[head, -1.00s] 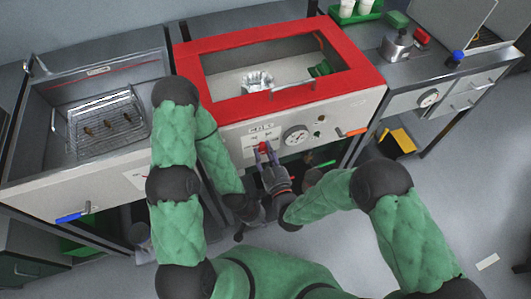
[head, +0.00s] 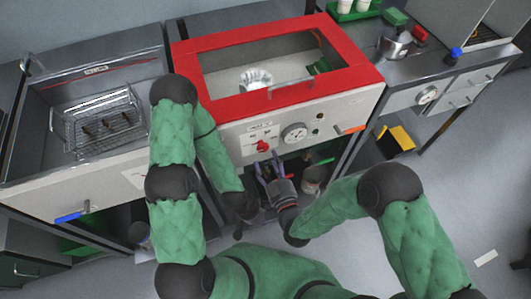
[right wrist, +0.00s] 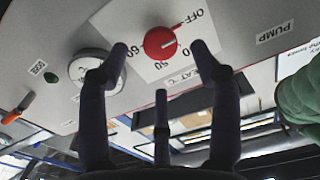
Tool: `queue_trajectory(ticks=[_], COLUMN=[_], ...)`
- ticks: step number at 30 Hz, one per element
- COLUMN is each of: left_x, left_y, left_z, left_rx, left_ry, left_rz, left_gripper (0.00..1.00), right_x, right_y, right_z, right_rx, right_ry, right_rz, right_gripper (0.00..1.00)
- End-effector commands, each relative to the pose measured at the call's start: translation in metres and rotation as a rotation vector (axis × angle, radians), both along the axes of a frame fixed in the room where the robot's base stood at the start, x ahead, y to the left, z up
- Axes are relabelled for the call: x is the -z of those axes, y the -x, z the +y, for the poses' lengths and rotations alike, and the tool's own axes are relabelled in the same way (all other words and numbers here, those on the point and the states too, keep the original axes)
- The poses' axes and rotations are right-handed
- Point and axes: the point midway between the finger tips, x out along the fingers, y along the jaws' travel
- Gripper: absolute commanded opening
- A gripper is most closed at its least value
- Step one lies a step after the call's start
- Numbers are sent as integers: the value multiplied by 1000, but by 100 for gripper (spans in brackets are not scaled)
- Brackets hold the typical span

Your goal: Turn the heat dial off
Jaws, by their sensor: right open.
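The red heat dial (head: 263,146) sits on the white front panel of the red-framed unit. A narrow red tip on the knob appears to point up and right towards OFF. My right gripper (head: 266,164) is open and empty just below the dial, apart from it in the head view. Its spread fingers (right wrist: 160,62) frame the dial in the right wrist view. My left gripper (head: 239,234) is low beside it, small and dark, and its jaws are unclear.
A round gauge (head: 294,133) and an orange handle (head: 350,129) are right of the dial. A PUMP label (right wrist: 275,33) is near the dial. The red-framed lid (head: 340,86) is above the panel. A wire basket (head: 100,120) stands at left.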

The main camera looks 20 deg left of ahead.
Motion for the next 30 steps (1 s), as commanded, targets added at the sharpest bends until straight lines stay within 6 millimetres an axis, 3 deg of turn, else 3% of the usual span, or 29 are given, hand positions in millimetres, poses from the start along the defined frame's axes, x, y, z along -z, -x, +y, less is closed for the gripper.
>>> queue_trajectory(ticks=[6, 12, 30], left_x=[0, 0, 0], left_y=[0, 0, 0], left_z=[0, 0, 0], left_rx=[0, 0, 0], left_ry=[0, 0, 0], left_rz=[0, 0, 0], left_gripper=[0, 0, 0], right_x=[0, 0, 0], right_y=[34, 52, 57], right_z=[-24, -36, -39], right_rx=[1, 1, 0], right_ry=[0, 1, 0], right_rz=[1, 1, 0], right_gripper=[64, 64, 64])
